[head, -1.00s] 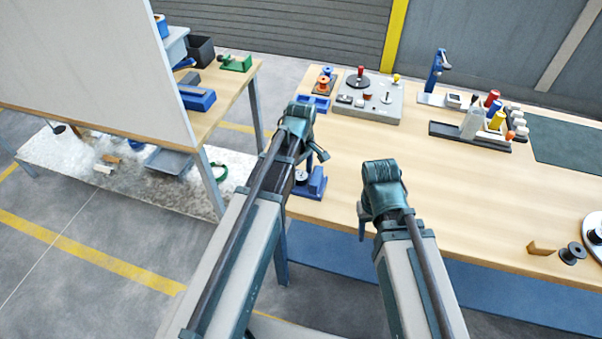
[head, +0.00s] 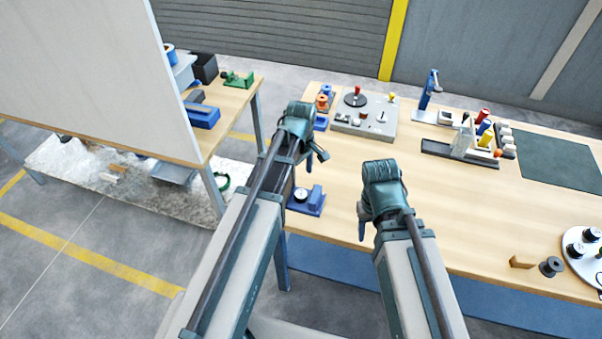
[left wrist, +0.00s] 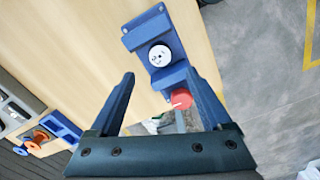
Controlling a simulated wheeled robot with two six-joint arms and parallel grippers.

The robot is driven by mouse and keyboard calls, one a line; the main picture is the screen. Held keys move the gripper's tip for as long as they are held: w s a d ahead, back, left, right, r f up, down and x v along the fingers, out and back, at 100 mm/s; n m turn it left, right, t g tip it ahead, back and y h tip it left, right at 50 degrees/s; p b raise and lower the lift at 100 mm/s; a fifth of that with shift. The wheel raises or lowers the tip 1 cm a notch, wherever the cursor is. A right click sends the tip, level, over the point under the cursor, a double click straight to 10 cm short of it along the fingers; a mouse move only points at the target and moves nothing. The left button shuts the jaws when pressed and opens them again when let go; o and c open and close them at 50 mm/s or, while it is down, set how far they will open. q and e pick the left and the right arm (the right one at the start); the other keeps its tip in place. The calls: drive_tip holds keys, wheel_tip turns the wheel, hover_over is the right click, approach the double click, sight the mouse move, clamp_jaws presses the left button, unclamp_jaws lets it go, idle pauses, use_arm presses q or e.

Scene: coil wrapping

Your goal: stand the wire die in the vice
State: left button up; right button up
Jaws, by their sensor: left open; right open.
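A blue fixture with a round white face (head: 306,200) stands near the table's left end. In the left wrist view the white face (left wrist: 160,55) shows small dark marks. A red round part (left wrist: 181,99) shows below it, between my left fingers. I cannot tell whether either is the wire die. A small green tool (head: 238,80) on the side bench looks like a vice, but it is too small to be sure. My left gripper (left wrist: 160,78) is open and empty, over the table edge by the blue fixture. My right gripper (head: 364,215) is above the table's front, its fingertips mostly hidden.
A spool (head: 551,267) and a round white plate (head: 578,262) lie at the right. The table middle is clear. A white board (head: 90,70) rises at the left.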

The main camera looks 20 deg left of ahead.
use_arm(q)
drive_tip(key=s+d+r+m+p, duration=0.1)
drive_tip(key=s+d+m, duration=0.4)
drive_tip(key=s+m, duration=0.2)
drive_tip(key=s+d+r+m+y+p, duration=0.1)
drive_tip(key=s+d+m, duration=0.4)
drive_tip(key=m, duration=0.5)
drive_tip(key=shift+s+d+r, duration=0.25)
drive_tip(key=shift+s+r, duration=0.3)
drive_tip(key=shift+s, duration=0.6)
use_arm(e)
wheel_tip(320, 180, up, 3)
use_arm(q)
wheel_tip(320, 180, down, 6)
drive_tip(key=b, duration=0.6)
drive_tip(key=shift+r, duration=0.1)
use_arm(e)
wheel_tip(320, 180, down, 6)
drive_tip(key=shift+r, duration=0.1)
